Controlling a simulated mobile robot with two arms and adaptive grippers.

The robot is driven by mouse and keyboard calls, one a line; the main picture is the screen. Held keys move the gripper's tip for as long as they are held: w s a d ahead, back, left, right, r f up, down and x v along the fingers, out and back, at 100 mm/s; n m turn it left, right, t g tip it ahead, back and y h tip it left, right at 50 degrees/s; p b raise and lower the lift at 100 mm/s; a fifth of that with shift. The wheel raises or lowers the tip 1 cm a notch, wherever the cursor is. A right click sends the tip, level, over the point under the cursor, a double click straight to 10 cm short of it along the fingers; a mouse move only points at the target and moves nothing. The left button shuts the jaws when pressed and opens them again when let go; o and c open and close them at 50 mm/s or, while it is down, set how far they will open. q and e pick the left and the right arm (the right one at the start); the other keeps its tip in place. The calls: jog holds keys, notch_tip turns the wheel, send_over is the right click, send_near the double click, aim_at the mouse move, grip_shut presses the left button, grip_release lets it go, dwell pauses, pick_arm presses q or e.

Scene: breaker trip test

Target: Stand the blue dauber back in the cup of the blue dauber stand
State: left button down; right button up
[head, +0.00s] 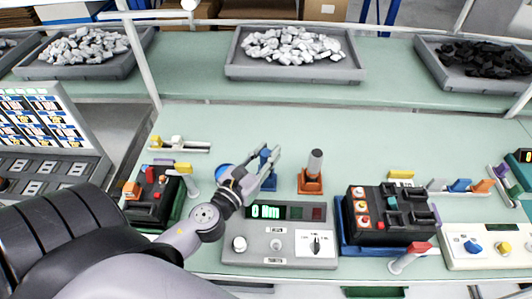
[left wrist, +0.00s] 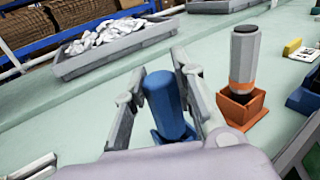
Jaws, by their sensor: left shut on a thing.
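The blue dauber (left wrist: 163,103) stands roughly upright between the two fingers of my left gripper (head: 267,160), which is shut on it. The blue dauber stand (head: 269,184) is directly below the dauber; its edge also shows in the left wrist view (left wrist: 157,137). The dauber's lower end is at the stand's cup, but the fingers and wrist hide part of it. I cannot tell whether it rests on the cup's bottom. My right gripper is not in view.
An orange stand (head: 311,187) holding a grey dauber (head: 316,162) is close on the right. A grey meter box (head: 278,244) lies in front. A black breaker unit (head: 390,219) is further right. A round blue thing (head: 224,172) is left of the gripper. Behind is clear bench.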

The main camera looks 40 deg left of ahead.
pick_arm(q)
jog(key=c, duration=1.2)
grip_release()
jog(key=shift+c, duration=0.2)
jog(key=s, duration=1.2)
jog(key=shift+d, duration=0.15)
jog(key=shift+o, duration=0.2)
jog(key=o, duration=1)
jog(key=shift+r, duration=0.15)
